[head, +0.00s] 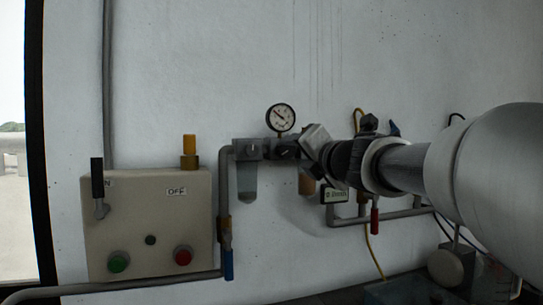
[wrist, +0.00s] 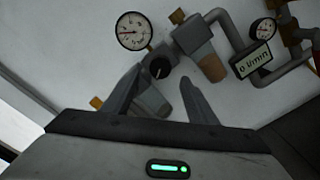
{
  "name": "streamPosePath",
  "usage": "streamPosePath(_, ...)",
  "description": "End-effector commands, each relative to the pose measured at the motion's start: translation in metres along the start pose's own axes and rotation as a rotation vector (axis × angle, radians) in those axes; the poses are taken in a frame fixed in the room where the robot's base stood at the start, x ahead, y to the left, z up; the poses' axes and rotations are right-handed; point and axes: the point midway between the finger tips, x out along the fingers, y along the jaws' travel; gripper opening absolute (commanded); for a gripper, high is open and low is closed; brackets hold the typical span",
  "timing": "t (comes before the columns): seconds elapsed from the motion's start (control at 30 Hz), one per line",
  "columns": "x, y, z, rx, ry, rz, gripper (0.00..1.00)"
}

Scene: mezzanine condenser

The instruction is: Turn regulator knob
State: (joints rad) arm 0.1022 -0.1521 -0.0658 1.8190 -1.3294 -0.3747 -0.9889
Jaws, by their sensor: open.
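The regulator knob (wrist: 160,68) is a dark round knob with a pale pointer line, on the wall-mounted regulator. In the wrist view it shows between and just beyond the fingertips of my gripper (wrist: 160,78), which is open with nothing between its fingers. I cannot tell whether either finger touches the knob. In the head view the regulator (head: 285,151) sits below a round white pressure gauge (head: 281,117). The gauge also shows in the wrist view (wrist: 133,31). My gripper (head: 313,152) is close on the right of the regulator there, and its fingers are hard to make out.
A beige control box (head: 150,225) with green and red buttons hangs at the left. A blue-handled valve (head: 228,262) is beside it. A flow display (wrist: 255,61) and a second gauge (wrist: 263,29) are on the right piping. Bare wall lies above the pipes.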

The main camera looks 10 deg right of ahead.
Motion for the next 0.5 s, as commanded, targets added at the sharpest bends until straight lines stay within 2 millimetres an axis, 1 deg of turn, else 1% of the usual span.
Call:
streamPosePath(0.03,-0.015,0.003,0.002,-0.001,-0.002,0.002,0.53)
streamPosePath(0.1,-0.032,0.002,0.002,-0.001,-0.003,0.001,0.53)
streamPosePath(0.3,-0.077,0.003,0.002,-0.001,-0.002,0.001,0.53)
streamPosePath(0.4,-0.093,0.003,0.002,-0.001,-0.001,0.002,0.53)
streamPosePath(0.5,-0.104,0.002,0.001,0.000,-0.001,0.001,0.53)
